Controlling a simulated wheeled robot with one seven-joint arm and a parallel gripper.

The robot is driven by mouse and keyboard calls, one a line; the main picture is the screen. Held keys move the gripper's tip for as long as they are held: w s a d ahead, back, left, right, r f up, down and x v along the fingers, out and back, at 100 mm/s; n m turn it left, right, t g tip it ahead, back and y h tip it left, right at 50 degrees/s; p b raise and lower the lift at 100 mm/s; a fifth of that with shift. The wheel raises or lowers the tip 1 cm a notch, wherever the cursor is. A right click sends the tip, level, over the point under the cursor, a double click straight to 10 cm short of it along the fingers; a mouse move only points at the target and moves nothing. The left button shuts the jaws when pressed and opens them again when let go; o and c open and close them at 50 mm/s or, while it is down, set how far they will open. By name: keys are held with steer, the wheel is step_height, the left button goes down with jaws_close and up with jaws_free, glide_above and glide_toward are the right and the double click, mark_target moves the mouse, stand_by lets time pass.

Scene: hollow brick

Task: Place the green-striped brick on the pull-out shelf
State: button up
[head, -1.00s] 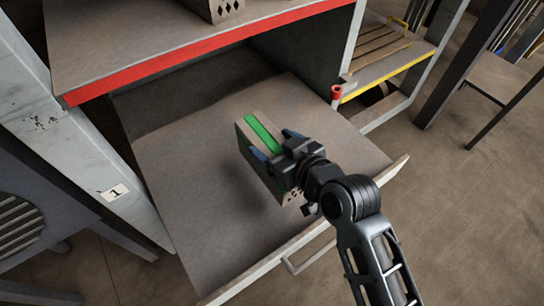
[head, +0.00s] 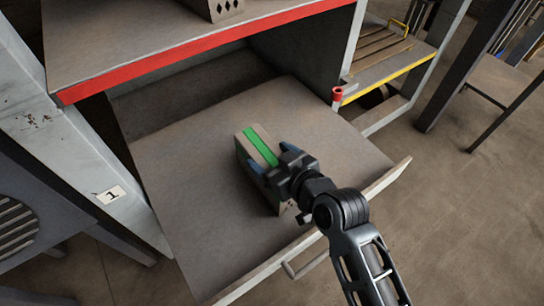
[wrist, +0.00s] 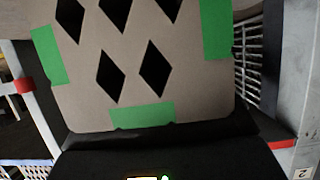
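The green-striped brick (head: 256,150) is a tan hollow block with a green stripe along its top. My gripper (head: 270,163) is shut on it, one finger on each side. In the wrist view the brick's end face (wrist: 130,85) fills the middle, with diamond holes and green patches at its edges. The pull-out shelf (head: 190,190) is a brown board drawn out under the red-edged shelf, and the brick is over its middle. I cannot tell whether the brick's underside touches the board.
A red-edged upper shelf (head: 200,62) overhangs the back, with another hollow brick (head: 222,8) on it. A grey post (head: 85,150) labelled 1 stands at left. The board around the held brick is clear.

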steer(key=o, duration=0.3)
steer(key=shift+r, duration=0.1)
steer(key=p+v, duration=0.2)
steer(key=v, duration=1)
steer(key=s+d+m+t+h, duration=0.2)
steer(key=s+d+m+h, duration=0.25)
steer(key=s+d, duration=0.95)
steer(key=s+r+m+h, duration=0.1)
steer(key=s+r, duration=0.3)
steer(key=s, duration=0.3)
steer(key=s+d+r+m+t+h, duration=0.1)
steer(key=s+r, duration=0.3)
steer(key=s, duration=0.4)
steer(key=shift+r+t+h, duration=0.2)
steer(key=shift+t+h, duration=0.1)
steer(key=shift+h, duration=0.15)
